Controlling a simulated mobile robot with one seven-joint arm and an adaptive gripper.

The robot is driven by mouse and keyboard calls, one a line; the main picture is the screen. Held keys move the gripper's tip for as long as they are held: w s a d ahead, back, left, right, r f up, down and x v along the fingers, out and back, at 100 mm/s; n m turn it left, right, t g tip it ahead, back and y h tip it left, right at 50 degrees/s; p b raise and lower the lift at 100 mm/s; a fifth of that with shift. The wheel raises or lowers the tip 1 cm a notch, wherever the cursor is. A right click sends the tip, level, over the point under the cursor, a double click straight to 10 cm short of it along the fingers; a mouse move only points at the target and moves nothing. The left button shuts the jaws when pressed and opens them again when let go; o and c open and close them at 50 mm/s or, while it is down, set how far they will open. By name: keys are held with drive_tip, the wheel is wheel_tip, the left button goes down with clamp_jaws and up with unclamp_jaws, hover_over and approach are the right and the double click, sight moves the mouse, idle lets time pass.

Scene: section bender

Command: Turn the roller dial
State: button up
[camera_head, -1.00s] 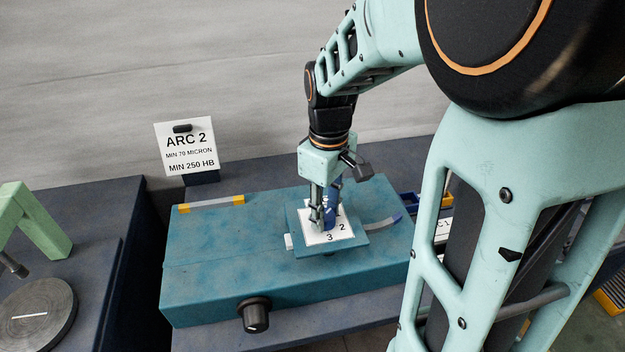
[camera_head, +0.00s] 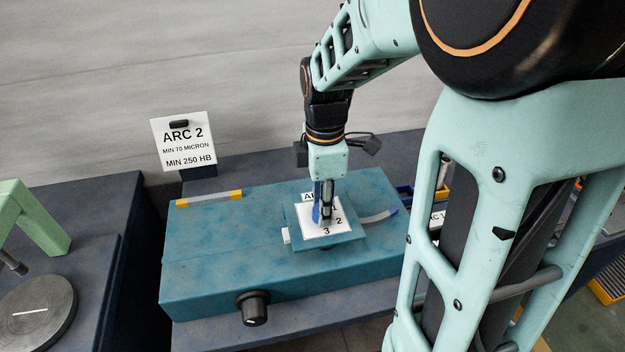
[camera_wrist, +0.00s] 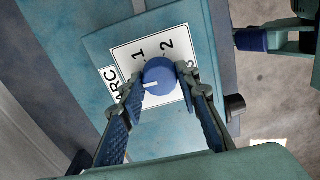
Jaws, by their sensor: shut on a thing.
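The roller dial is a round blue knob (camera_wrist: 160,73) with a white pointer mark. It stands on a white plate (camera_wrist: 125,62) with the label ARC and the numbers 1, 2 and 3. In the wrist view the mark lies on the knob's left side, below the 1, toward the left finger. My gripper (camera_wrist: 160,84) is shut on the knob, one finger on each side. In the head view my gripper (camera_head: 324,218) points straight down at the plate (camera_head: 312,228), and its fingers mostly hide the knob.
The teal machine body (camera_head: 225,265) has a black knob (camera_head: 253,308) on its front. A sign (camera_head: 183,143) reading ARC 2, MIN 70 MICRON, MIN 250 HB stands behind. A green frame (camera_head: 35,215) stands left.

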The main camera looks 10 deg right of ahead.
drive_tip(key=shift+n, duration=0.4)
drive_tip(key=o, duration=1.2)
drive_tip(key=shift+c, duration=0.2)
drive_tip(key=shift+r, duration=0.1)
wheel_tip(320, 180, up, 12)
